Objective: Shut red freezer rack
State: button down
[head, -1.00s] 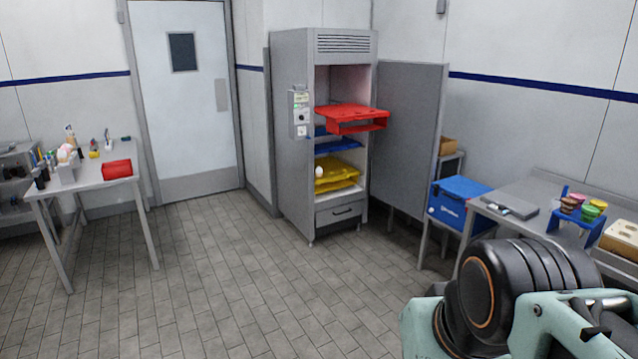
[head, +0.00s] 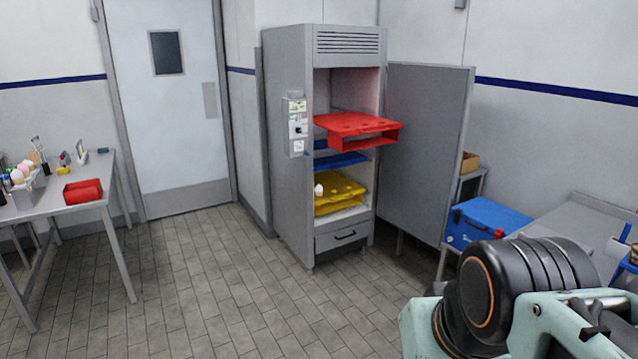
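The red freezer rack (head: 357,128) is pulled out of the upper part of the open freezer cabinet (head: 287,170). It sticks out past the cabinet front toward the right. The grey freezer door (head: 425,150) stands wide open to the right. Below the red rack, a blue rack (head: 340,160) and a yellow rack (head: 340,194) sit inside, with a small white object (head: 319,190) at the yellow rack's left. Part of my arm shows at the lower right, well in front of the freezer. My gripper is outside the view.
A table at the left holds a red box (head: 83,190) and small items. At the right, a blue cooler box (head: 487,221) stands beside a grey table (head: 580,232). The tiled floor (head: 210,290) before the freezer is clear.

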aim_at(338, 126)
jog(key=i, duration=2.4)
jog(key=i+u, duration=0.15)
jog(key=i, duration=0.4)
jog(key=i+l+u, duration=0.1)
jog(key=i, duration=0.4)
jog(key=u, duration=0.1)
jog(key=i, duration=0.3)
jog(key=l, duration=0.1)
